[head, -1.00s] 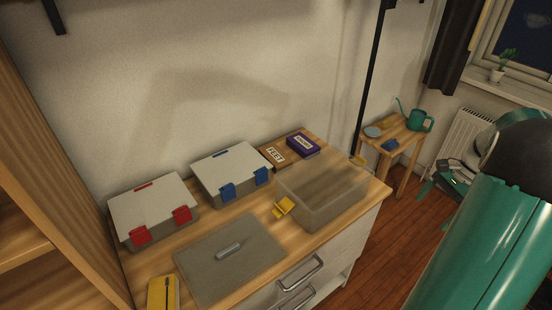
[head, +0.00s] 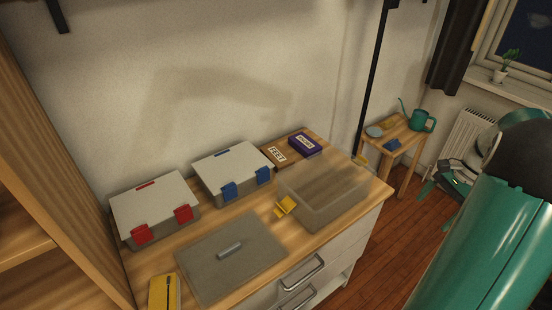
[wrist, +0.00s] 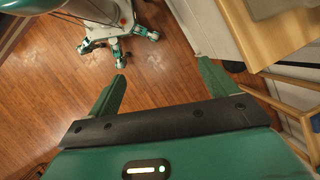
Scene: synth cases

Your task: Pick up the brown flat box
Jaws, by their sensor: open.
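The brown flat box (head: 291,158) with a white label reading FEET lies at the back of the wooden cabinet top in the head view, near the wall. A purple box (head: 305,144) sits against its right side. The blue-latched case stands to its left, and the clear bin in front hides part of it. In the wrist view my gripper (wrist: 162,70) is open, with nothing between its fingers, above the wood floor and away from the box. The box is not in the wrist view.
Two lidded cases, red-latched (head: 155,208) and blue-latched (head: 232,170), stand along the wall. A clear bin (head: 335,212) with a yellow latch, a grey lid (head: 205,270) and a yellow notebook (head: 163,292) occupy the front. A side table (head: 410,147) stands right.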

